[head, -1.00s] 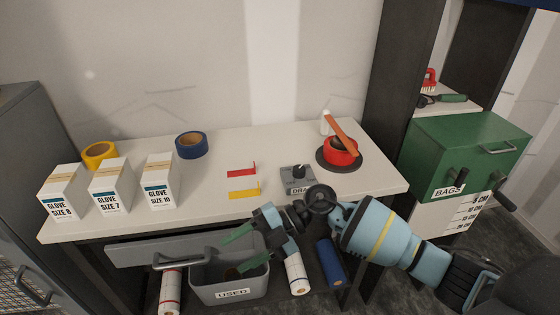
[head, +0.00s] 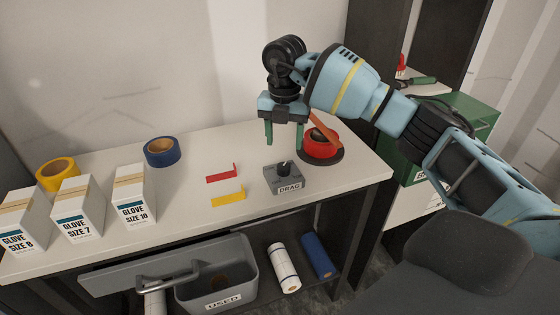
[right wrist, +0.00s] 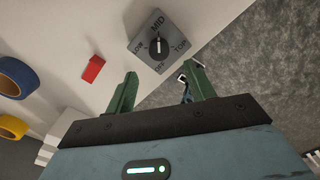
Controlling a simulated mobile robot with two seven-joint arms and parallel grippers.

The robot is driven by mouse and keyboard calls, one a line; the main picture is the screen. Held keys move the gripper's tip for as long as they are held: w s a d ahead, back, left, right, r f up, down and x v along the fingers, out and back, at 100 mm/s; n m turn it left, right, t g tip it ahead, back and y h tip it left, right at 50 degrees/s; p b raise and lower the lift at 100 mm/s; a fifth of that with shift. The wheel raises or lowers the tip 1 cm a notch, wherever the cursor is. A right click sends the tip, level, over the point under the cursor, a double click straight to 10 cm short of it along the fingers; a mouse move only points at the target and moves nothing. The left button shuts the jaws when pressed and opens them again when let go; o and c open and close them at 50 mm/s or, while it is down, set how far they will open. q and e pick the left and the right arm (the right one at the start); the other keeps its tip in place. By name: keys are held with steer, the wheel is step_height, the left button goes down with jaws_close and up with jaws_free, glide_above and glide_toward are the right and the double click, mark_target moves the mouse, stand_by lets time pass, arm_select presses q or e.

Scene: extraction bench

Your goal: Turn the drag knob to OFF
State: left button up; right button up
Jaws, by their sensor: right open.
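The drag knob (head: 285,167) is a small black knob on a grey box (head: 290,181) labelled DRAG, near the front edge of the white bench. In the right wrist view the knob (right wrist: 158,49) sits amid the words LOW, MID, TOP and OFF. Its white mark appears to point toward MID, opposite OFF. My right gripper (head: 284,138) is open and empty, its green fingers pointing down, above and apart from the knob. In the right wrist view the knob lies beyond the gap between the fingertips (right wrist: 158,80). My left gripper is not in view.
A red pot (head: 320,142) with a brown handle stands on a dark disc just right of the box. Red (head: 221,174) and yellow (head: 228,197) pieces lie to its left. Tape rolls (head: 162,152) and glove boxes (head: 134,197) stand further left. A drawer (head: 120,280) protrudes below.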

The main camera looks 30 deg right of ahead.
mark_target(283, 166)
steer(key=shift+f, duration=3.85)
steer(key=c, duration=1)
